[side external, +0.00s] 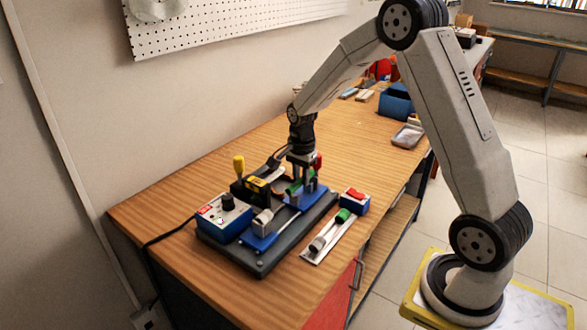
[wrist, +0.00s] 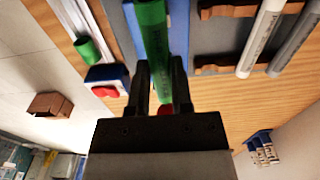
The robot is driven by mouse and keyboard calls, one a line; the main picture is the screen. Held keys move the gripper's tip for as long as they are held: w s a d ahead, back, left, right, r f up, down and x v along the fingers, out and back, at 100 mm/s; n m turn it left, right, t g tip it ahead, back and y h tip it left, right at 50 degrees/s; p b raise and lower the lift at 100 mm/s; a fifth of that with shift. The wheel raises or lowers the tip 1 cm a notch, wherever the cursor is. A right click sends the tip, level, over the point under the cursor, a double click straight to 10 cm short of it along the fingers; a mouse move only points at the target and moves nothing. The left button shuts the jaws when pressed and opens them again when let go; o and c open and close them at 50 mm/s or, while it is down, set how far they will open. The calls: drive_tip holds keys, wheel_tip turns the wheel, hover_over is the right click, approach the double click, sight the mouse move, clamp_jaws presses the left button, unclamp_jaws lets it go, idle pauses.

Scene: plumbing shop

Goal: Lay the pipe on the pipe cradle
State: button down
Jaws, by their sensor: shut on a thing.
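My gripper (wrist: 160,85) is shut on a green pipe (wrist: 152,35), whose length runs up and out of the top of the wrist view. In the side view my gripper (side external: 303,180) points down over the blue fixture on the dark base plate, and part of the green pipe (side external: 293,188) shows beside it. Brown notched supports (wrist: 226,8), which look like the pipe cradle, stand to the right in the wrist view. A white pipe (wrist: 262,35) and a grey pipe (wrist: 295,40) lie across them. I cannot tell whether the held pipe touches the fixture.
A blue control box (side external: 223,217) with a black knob stands on the dark base plate (side external: 262,268). A white plate (side external: 312,256) with short fittings and a blue box with a red switch (side external: 354,201) lie to the right. The wooden bench (side external: 165,205) is clear at the left.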

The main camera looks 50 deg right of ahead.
drive_tip(key=shift+f, duration=0.65)
drive_tip(key=shift+c, duration=2.2)
unclamp_jaws()
drive_tip(key=shift+r, duration=3.9)
drive_tip(key=s+a+f+n+t, duration=0.2)
drive_tip(key=s+a+f+n, duration=0.1)
drive_tip(key=s+a+n, duration=1.1)
drive_tip(key=n, duration=0.4)
drive_tip(key=shift+s+a+f+t, duration=0.2)
drive_tip(key=shift+s+a+t, duration=0.05)
drive_tip(key=shift+s+t, duration=0.1)
